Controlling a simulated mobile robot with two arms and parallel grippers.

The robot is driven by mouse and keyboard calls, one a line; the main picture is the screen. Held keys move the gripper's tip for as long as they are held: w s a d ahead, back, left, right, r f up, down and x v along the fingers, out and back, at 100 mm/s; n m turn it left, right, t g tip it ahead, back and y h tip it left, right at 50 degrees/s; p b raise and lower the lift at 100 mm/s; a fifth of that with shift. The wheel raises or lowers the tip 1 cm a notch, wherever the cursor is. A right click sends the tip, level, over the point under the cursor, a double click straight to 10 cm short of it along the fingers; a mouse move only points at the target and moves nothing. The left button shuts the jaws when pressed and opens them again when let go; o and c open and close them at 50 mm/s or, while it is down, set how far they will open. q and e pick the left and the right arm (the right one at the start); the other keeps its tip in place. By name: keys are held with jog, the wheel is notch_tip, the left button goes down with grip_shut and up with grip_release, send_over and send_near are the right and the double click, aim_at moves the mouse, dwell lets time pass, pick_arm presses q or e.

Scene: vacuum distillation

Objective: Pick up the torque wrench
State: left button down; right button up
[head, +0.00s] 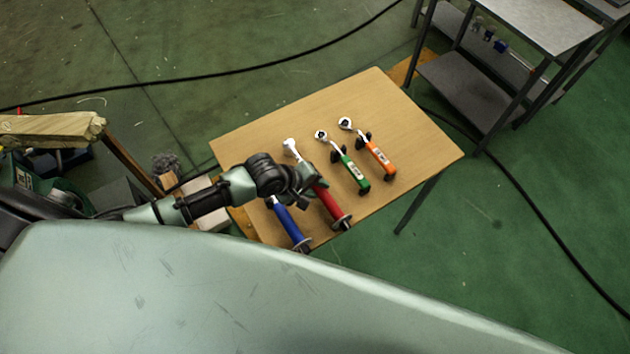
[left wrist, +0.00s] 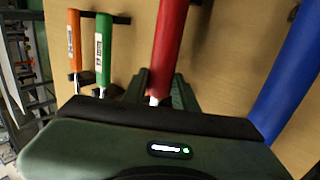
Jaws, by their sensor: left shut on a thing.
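A red-handled torque wrench (head: 331,206) with a silver ratchet head lies on the wooden table. My left gripper (head: 316,186) is over it and shut on it near where the handle meets the shaft. In the left wrist view, the fingers of my left gripper (left wrist: 160,92) are on both sides of the red wrench (left wrist: 168,45). I cannot tell whether the wrench is lifted off the table. My right gripper is not in view.
A blue-handled wrench (head: 289,224) lies left of the red one. Green-handled (head: 355,174) and orange-handled (head: 380,157) wrenches lie to its right, on small black supports. The wooden table (head: 410,125) is bare at its far right. A metal shelf table (head: 545,25) stands beyond.

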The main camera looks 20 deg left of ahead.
pick_arm(q)
jog(key=shift+w+r, duration=0.1)
jog(key=shift+r, duration=0.1)
jog(key=shift+r, duration=0.25)
notch_tip(320, 180, up, 19)
jog(key=shift+r+b, duration=0.15)
jog(key=shift+b, duration=0.3)
jog(key=c, duration=1.7)
grip_release()
grip_shut()
